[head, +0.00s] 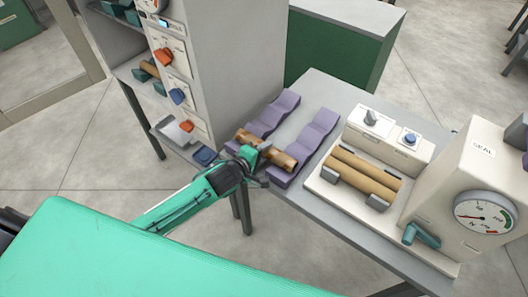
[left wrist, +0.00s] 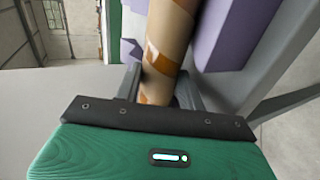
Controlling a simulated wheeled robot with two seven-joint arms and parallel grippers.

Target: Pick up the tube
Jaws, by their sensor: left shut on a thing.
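A brown cardboard tube (head: 284,157) with darker orange-brown bands lies across two wavy purple racks (head: 318,132) on the grey table. My left gripper (head: 262,163) reaches in from the left and is shut on the tube near its middle. In the left wrist view the tube (left wrist: 165,50) runs between the two fingers of the left gripper (left wrist: 160,88), with a purple rack beside it. The fingers hide part of the tube. I cannot tell whether the tube is lifted clear of the racks. My right gripper is not in view.
Right of the racks stands a cream machine with two tan rollers (head: 365,172). A cream sealing unit with a dial (head: 484,212) is at the far right. A grey cabinet with knobs (head: 235,60) rises behind left.

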